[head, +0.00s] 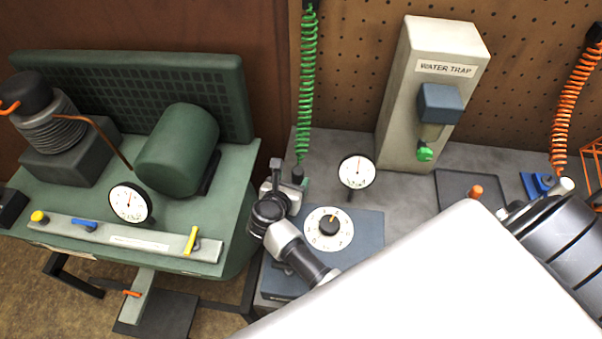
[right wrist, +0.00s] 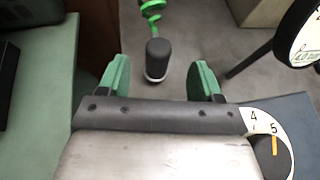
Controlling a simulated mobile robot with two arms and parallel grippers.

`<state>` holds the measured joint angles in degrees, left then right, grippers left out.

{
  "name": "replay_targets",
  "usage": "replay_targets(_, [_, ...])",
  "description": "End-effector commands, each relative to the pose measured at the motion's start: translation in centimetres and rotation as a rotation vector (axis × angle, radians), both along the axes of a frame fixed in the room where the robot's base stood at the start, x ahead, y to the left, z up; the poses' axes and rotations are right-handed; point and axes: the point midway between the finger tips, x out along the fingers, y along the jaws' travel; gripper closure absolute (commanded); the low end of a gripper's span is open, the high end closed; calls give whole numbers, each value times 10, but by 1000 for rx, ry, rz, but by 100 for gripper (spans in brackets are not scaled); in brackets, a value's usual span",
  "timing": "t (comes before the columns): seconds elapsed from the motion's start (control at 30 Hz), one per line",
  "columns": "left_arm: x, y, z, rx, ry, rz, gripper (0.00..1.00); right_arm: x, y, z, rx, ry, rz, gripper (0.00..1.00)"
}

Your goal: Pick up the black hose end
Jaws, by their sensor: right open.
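The black hose end (head: 297,176) hangs at the bottom of a green coiled hose (head: 308,85) in the head view, just above the grey bench. In the right wrist view the hose end (right wrist: 157,58) is upright, a dark cylinder with a pale lower rim. My right gripper (head: 290,174) is at the hose end in the head view. In the right wrist view its green fingers (right wrist: 160,70) are open, with the hose end showing in the gap, apart from both. Whether it is fully between the fingers in depth, I cannot tell. My left gripper is not in view.
A gauge (head: 357,171) and a blue panel with a dial (head: 329,229) are close to my right gripper. The water trap (head: 432,100) stands behind. A green compressor (head: 178,150) is left, an orange coiled hose (head: 573,95) right. My white arm link covers the lower right.

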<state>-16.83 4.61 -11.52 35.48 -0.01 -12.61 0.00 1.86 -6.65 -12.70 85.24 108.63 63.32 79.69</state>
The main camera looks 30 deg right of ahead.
Motion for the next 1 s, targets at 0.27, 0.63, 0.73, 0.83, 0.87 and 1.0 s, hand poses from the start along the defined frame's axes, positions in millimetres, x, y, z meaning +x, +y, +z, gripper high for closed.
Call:
replay_targets(0.27, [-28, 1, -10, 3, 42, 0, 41, 17, -19, -10, -4, -2, 3, 35])
replay_targets(0.63, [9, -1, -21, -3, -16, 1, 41, 45, -53, -26, -2, -2, 2, 35])
replay_targets(0.73, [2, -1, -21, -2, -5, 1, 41, 45, -54, -26, -2, -1, 2, 35])
replay_targets(0.83, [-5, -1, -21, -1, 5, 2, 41, 45, -53, -26, -1, -1, 3, 35])
replay_targets(0.87, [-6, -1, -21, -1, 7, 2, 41, 45, -53, -26, -1, -1, 3, 35])
replay_targets(1.0, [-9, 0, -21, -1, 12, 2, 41, 45, -53, -26, -1, -1, 3, 53])
